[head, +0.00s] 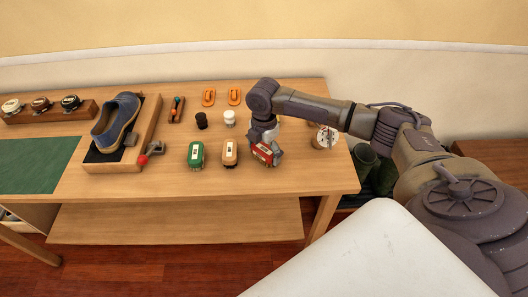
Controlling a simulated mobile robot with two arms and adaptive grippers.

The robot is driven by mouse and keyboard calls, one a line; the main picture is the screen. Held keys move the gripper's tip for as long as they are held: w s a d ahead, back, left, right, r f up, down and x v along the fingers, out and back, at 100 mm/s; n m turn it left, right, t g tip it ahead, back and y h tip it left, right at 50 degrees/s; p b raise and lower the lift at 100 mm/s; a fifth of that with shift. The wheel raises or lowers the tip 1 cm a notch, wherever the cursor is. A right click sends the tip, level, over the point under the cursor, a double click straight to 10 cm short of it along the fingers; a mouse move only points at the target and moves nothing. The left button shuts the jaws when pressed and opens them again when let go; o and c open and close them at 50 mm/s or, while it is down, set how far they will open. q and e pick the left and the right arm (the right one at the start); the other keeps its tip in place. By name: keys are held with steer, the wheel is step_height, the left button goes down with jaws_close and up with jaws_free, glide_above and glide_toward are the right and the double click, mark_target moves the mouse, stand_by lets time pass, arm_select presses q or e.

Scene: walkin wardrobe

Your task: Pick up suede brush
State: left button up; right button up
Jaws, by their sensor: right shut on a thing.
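A red block-shaped brush (262,155) with a pale label is at the right of the row of brushes on the wooden table. My right gripper (267,146) reaches down over it from above and is shut on it. The brush looks tilted; I cannot tell whether it still touches the table. A green brush (196,154) and a tan brush (230,153) lie to its left, both apart from the gripper. No readable label shows which one is the suede brush. My left gripper is out of view.
Black (201,121) and white (229,118) bottles stand behind the brushes, with orange items (208,97) farther back. A blue shoe (116,122) sits in a wooden holder. A round pot (326,137) stands near the right edge. The table's front strip is clear.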

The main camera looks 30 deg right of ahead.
mark_target(265, 149)
step_height(265, 149, up, 4)
steer(key=shift+s+r, duration=0.1)
steer(key=s+d+r, duration=0.1)
steer(key=s+r, duration=0.2)
steer(key=s, duration=0.2)
steer(key=s+d+r+b, duration=0.1)
steer(key=s+r, duration=0.2)
steer(key=s, duration=0.3)
steer(key=shift+s+r, duration=0.2)
steer(key=shift+r, duration=0.15)
